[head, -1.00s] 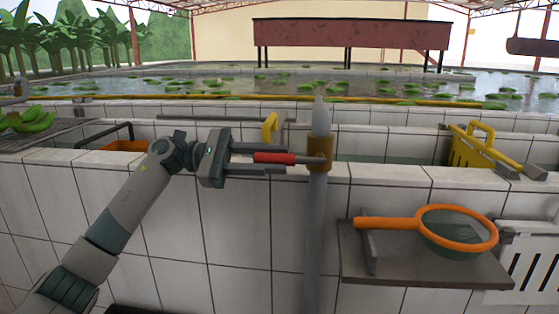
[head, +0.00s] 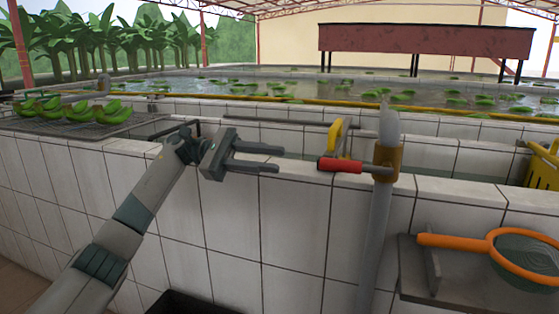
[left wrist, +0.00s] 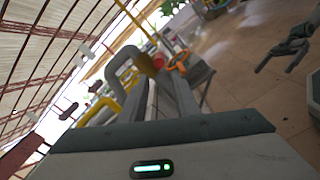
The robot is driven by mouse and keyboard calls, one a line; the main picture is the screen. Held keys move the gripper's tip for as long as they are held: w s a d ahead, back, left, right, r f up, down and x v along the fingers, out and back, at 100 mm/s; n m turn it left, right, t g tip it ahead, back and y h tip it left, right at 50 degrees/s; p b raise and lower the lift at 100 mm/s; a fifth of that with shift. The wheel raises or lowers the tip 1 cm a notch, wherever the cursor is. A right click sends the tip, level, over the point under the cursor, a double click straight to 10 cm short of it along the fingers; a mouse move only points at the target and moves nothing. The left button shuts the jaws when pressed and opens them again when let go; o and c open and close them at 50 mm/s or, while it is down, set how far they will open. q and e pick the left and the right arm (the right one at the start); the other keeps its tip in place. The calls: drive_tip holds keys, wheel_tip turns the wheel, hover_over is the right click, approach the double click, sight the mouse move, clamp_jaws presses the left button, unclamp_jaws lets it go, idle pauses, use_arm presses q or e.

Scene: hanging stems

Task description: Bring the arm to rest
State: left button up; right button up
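My left gripper (head: 280,158) is open and empty in the head view. Its two dark fingers point right and end a little left of the red valve handle (head: 341,165), apart from it. The handle sticks out leftward from a brass collar (head: 387,161) on an upright grey pipe (head: 374,235). In the left wrist view the left fingers (left wrist: 160,85) are spread with nothing between them, and the red handle (left wrist: 158,61) shows beyond. My right gripper (left wrist: 272,66) shows at the right of that view, its fingers apart and empty; it is out of the head view.
A white tiled wall (head: 270,215) runs behind my left arm. A grey shelf (head: 470,285) at the lower right holds an orange-rimmed net (head: 455,241). Green bananas (head: 75,112) lie on a rack at the left. A yellow-handled tool (head: 336,136) is behind the handle.

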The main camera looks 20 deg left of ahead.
drive_tip(key=shift+f, duration=0.1)
idle(0.4)
